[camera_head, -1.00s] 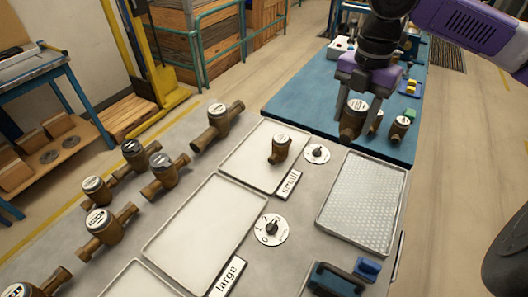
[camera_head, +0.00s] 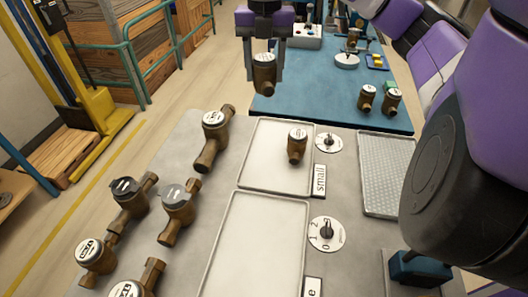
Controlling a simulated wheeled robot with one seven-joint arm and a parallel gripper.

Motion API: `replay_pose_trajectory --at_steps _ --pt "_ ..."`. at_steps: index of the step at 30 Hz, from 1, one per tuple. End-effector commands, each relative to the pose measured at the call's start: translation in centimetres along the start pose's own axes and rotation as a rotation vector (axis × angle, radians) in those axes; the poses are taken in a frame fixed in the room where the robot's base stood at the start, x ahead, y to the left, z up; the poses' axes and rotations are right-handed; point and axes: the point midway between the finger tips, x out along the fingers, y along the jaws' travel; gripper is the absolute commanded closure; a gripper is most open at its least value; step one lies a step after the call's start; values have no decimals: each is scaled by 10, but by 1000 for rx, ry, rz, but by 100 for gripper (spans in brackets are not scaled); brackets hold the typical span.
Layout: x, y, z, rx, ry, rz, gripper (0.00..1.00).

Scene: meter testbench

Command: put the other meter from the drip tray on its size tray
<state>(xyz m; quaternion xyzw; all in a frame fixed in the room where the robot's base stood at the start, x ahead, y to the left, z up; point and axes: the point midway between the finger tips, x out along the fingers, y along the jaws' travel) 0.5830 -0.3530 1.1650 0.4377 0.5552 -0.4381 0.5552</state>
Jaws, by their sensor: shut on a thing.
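My gripper (camera_head: 264,66) is at the top middle, shut on a brown meter with a white dial face (camera_head: 264,84). The meter hangs upright between the fingers, beyond the far end of the small tray (camera_head: 262,168) as seen here. One meter of similar size (camera_head: 298,147) stands on the small tray, towards its right side. The tray carries a "small" label (camera_head: 320,180). The ribbed grey tray at the right, which looks like the drip tray (camera_head: 378,172), shows no meter; my arm hides part of it.
Two small meters stand on the blue surface (camera_head: 310,100): one on the left (camera_head: 367,98), one on the right (camera_head: 391,102). Larger meters (camera_head: 212,135) stand along the bench's left. The large tray (camera_head: 250,245) is bare where visible. Dial knobs (camera_head: 328,143) sit beside the trays.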

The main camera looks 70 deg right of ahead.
Motion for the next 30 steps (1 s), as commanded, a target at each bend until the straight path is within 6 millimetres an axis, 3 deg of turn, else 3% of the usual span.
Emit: replay_pose_trajectory --at_steps 4,7,21,25,30 --pt "2 -4 0 -31 0 0 100" --pt "14 -4 0 -41 3 0 100" --pt "122 -3 -2 -40 5 2 100" --pt "144 -3 -1 -40 3 2 100" --pt "156 -3 0 -40 0 0 100"
